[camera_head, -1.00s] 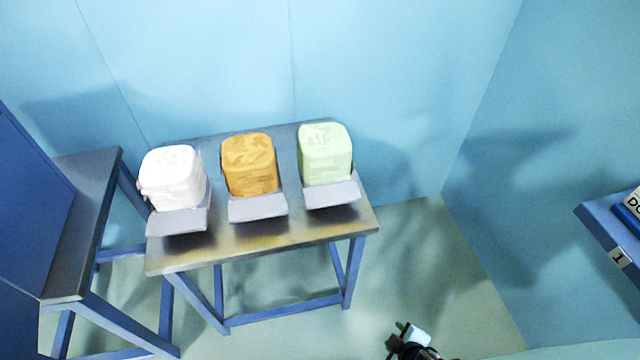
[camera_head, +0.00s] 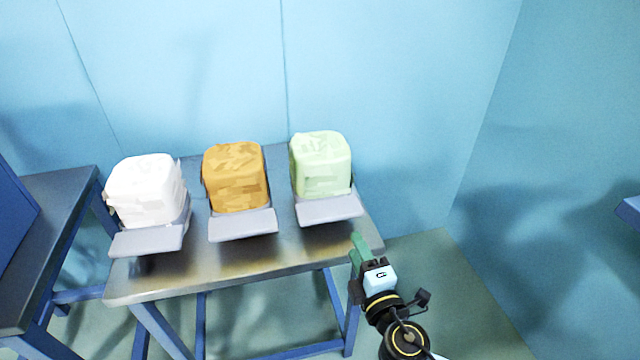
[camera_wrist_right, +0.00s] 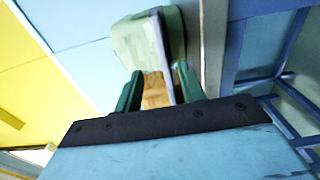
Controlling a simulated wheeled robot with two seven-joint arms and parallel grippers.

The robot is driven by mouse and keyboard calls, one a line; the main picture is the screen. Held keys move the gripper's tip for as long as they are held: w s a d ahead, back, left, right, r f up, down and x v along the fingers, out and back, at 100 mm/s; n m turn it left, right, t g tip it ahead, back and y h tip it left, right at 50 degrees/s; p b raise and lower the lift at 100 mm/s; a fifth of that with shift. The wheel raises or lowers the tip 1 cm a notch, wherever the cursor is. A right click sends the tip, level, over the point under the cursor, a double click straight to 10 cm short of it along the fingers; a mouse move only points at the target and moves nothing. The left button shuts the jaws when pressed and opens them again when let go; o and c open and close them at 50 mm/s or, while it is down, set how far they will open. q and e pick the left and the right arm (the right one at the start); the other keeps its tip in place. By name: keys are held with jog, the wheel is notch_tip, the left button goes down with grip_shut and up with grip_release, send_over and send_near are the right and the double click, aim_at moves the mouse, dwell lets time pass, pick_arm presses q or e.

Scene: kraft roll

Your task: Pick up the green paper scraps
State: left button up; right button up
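The green paper scraps (camera_head: 322,165) form a pale green block on a grey tray (camera_head: 329,209) at the right of the metal table. In the right wrist view the green block (camera_wrist_right: 140,42) shows ahead of the fingers. My right gripper (camera_head: 362,245) is near the table's front right edge, below and right of the green block in the head view, and apart from it. Its two green fingers (camera_wrist_right: 158,84) are spread with nothing between them but background. My left gripper is not in view.
The orange scraps (camera_head: 236,178) and white scraps (camera_head: 147,190) sit on their own trays to the left on the same table (camera_head: 190,268). Blue walls stand close behind and at the right. Another blue table (camera_head: 45,215) stands at left.

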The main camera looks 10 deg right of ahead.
aim_at(341, 219)
jog(key=w, duration=0.5)
jog(key=w+a, duration=0.1)
jog(key=w, duration=0.2)
jog(key=shift+w+f, duration=0.1)
jog(key=shift+f, duration=0.05)
jog(key=shift+c, duration=0.4)
grip_shut()
